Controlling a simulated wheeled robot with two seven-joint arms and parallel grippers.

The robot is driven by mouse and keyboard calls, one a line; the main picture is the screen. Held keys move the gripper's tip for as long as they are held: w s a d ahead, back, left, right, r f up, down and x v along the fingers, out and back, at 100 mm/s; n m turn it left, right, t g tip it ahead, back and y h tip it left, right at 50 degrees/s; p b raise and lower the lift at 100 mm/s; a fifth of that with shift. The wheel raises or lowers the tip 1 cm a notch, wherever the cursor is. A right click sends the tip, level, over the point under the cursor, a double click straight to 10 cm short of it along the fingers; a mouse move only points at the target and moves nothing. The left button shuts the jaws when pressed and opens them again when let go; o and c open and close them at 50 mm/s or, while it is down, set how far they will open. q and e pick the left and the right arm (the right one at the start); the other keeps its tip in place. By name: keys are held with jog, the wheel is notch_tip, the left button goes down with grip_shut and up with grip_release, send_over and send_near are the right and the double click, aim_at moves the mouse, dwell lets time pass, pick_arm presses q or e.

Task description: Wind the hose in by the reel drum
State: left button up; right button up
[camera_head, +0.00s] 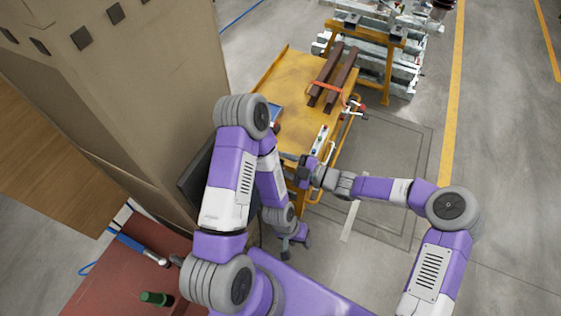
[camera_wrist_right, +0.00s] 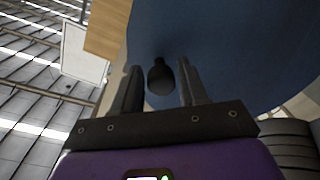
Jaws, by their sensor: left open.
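In the right wrist view a large blue disc (camera_wrist_right: 225,45), which looks like the reel drum's face, fills the upper right. A black knob (camera_wrist_right: 160,78) stands out from it. My right gripper (camera_wrist_right: 161,90) has its two fingers apart, one on each side of the knob, with small visible gaps. In the head view my right gripper (camera_head: 305,172) is beside the yellow bench's near edge. My left gripper (camera_head: 294,242) is open and empty, low in front of my body. The drum is not clear in the head view; my left arm covers much there.
A yellow bench (camera_head: 272,72) carries brown bars (camera_head: 333,76) and clamps. A tall beige cabinet (camera_head: 140,90) stands at left. The floor at right is clear.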

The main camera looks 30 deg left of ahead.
jog(key=shift+o, duration=0.9)
jog(key=d+b, duration=0.1)
jog(key=d, duration=0.6)
jog(key=shift+w+d, duration=0.3)
jog(key=shift+w, duration=0.15)
